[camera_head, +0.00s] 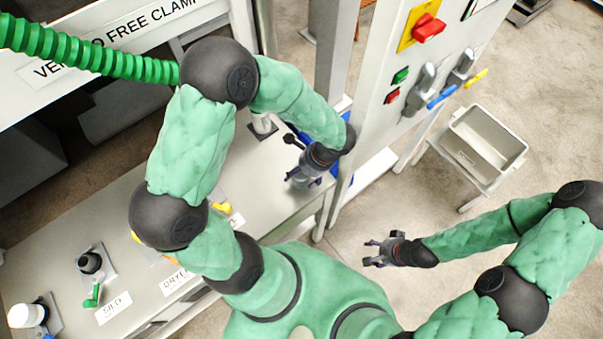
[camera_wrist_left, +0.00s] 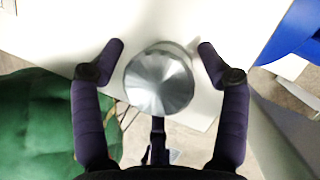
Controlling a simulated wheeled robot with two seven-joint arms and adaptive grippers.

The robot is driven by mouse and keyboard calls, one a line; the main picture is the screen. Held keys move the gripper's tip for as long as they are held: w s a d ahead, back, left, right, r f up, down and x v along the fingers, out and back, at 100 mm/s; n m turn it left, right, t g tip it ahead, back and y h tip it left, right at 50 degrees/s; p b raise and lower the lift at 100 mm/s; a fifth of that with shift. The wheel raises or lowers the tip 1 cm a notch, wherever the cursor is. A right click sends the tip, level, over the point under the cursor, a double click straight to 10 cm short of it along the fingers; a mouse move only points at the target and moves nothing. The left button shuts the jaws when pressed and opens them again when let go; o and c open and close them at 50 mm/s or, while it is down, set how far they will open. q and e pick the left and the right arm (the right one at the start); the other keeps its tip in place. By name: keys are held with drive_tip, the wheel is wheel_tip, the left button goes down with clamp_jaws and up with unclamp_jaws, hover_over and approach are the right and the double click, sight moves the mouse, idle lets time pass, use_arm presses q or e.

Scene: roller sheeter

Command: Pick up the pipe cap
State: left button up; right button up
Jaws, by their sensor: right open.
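A round, shiny metal piece with a faceted top, which looks like the pipe cap (camera_wrist_left: 158,82), is between the fingers of my left gripper (camera_wrist_left: 161,48) in the left wrist view. A gap shows on each side of it, so the fingers are open around it and not touching it. In the head view my left gripper (camera_head: 303,180) is low over the right end of the white counter. The cap cannot be told apart clearly there. My right gripper (camera_head: 380,251) is open and empty, over the floor.
The white counter (camera_head: 262,182) holds a black-topped item (camera_head: 90,263), a green item (camera_head: 93,296) and a white jar (camera_head: 26,315) at left. A control panel (camera_head: 405,60) with switches stands beside the left gripper. A grey bin (camera_head: 487,140) stands at right. Blue parts are close to the left gripper.

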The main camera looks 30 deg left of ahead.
sight(298, 173)
use_arm(q)
drive_tip(key=c, duration=0.7)
drive_tip(key=shift+r, duration=0.1)
drive_tip(key=shift+r+p, duration=0.35)
drive_tip(key=shift+r, duration=0.25)
wheel_tip(298, 173, up, 3)
drive_tip(key=shift+s+d+f+p, duration=0.1)
drive_tip(key=shift+s+f+p, duration=0.1)
drive_tip(key=shift+p, duration=0.4)
drive_tip(key=s+d+r+p, duration=0.4)
drive_tip(key=s+d+r, duration=0.3)
drive_tip(key=s+r, duration=0.2)
drive_tip(key=shift+s+d, duration=0.25)
drive_tip(key=shift+s, duration=0.9)
